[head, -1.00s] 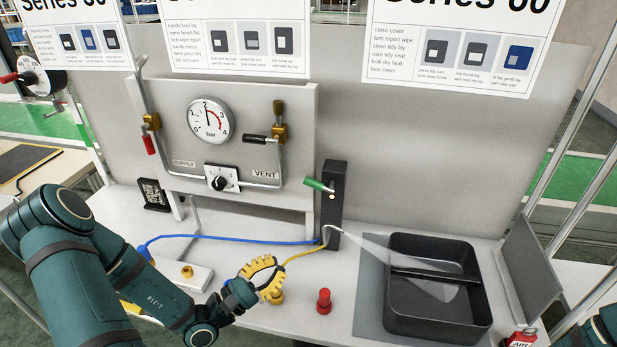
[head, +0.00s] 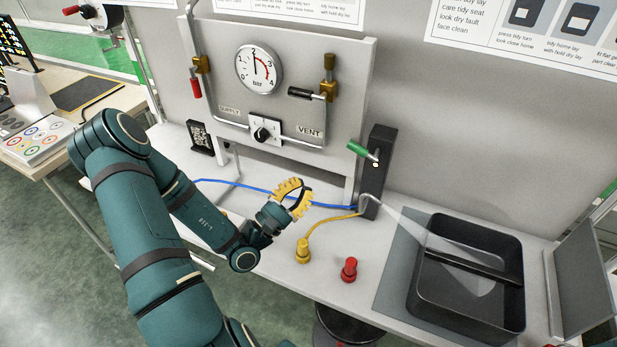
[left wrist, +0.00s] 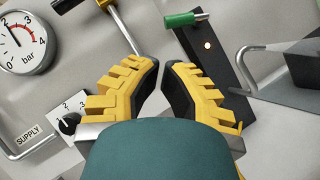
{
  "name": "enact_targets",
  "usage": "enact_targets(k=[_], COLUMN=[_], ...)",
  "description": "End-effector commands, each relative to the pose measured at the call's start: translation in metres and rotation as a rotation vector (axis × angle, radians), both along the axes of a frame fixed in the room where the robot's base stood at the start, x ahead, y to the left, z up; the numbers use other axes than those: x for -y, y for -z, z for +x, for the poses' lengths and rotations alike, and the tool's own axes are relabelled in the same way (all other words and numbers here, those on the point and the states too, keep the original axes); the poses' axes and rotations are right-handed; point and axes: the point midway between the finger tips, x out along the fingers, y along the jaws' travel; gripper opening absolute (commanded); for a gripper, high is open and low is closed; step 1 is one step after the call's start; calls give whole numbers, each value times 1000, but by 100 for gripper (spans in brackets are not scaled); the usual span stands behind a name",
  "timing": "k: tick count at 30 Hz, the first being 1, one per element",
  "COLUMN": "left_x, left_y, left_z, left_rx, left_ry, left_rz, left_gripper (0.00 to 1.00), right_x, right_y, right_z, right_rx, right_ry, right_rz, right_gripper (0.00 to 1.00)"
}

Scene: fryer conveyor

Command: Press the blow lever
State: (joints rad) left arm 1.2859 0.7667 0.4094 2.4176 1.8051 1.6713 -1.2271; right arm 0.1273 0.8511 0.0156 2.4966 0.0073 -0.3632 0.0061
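A green-handled lever (head: 357,147) sticks out to the left from the top of a black post (head: 378,165) beside the gauge panel. A pale cone spreads from the post's nozzle toward a black tray (head: 432,290). My right gripper is not in view.
The panel carries a round gauge (head: 259,68), a black knob (head: 262,134), and red-handled (head: 196,87) and black-handled (head: 300,93) valves. A yellow fitting (head: 303,252) with a hose and a red fitting (head: 349,269) stand on the bench. A blue hose (head: 235,185) runs behind my gripper.

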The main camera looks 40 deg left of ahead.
Motion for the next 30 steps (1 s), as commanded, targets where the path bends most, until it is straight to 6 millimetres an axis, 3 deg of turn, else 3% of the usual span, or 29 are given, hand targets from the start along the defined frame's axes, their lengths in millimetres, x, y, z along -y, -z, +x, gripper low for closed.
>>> enact_targets(k=[15,21,30], left_x=[17,20,21], left_y=[-44,-52,-54], left_z=[85,102,106], left_rx=[3,-1,-1], left_ry=[3,2,2], left_rz=[0,0,0], left_gripper=[0,0,0], right_x=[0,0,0], right_y=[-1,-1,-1], right_z=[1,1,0], right_rx=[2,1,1], right_ry=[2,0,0], right_rz=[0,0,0], right_gripper=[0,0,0])
